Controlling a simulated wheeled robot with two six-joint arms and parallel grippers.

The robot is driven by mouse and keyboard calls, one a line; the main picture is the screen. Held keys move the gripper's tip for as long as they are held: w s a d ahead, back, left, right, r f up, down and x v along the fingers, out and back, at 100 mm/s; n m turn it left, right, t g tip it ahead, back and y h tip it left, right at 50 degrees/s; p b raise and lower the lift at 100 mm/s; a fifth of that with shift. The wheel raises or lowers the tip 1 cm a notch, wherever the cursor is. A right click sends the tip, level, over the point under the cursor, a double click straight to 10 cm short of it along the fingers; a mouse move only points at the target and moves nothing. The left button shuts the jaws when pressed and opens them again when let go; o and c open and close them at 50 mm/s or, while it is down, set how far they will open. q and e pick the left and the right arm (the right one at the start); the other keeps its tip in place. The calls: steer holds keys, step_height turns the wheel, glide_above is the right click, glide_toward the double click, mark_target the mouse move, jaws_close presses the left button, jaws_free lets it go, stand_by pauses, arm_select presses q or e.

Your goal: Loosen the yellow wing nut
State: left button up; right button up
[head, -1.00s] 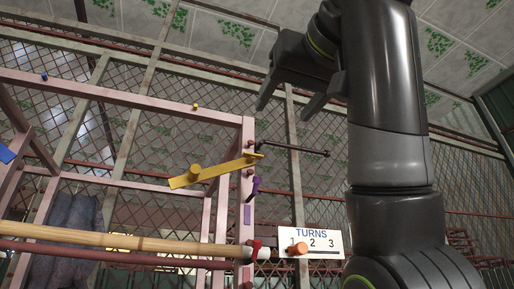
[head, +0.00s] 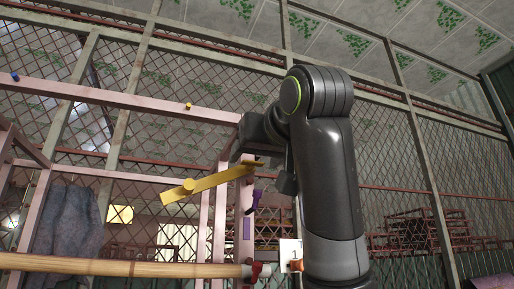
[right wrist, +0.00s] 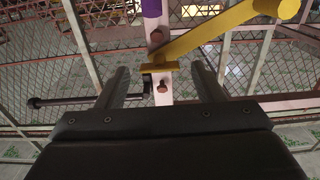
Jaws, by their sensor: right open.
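A yellow bar (head: 210,183) with a round knob slants from the pink post toward the lower left in the head view. In the right wrist view the yellow bar (right wrist: 222,28) ends at a small flat yellow crosspiece (right wrist: 160,68) on the post, which looks like the wing nut. My right gripper (head: 262,168) is open and empty in front of the post. In the right wrist view its fingers (right wrist: 160,70) stand on either side of the crosspiece with gaps; contact does not show. My left gripper is not in view.
A wooden pole (head: 120,265) runs below. My arm partly hides the white sign (head: 290,248) and an orange peg (head: 296,265). In the right wrist view a black rod (right wrist: 65,101) sticks out left.

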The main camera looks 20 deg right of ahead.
steer(key=shift+w, duration=0.25)
steer(key=c, duration=1)
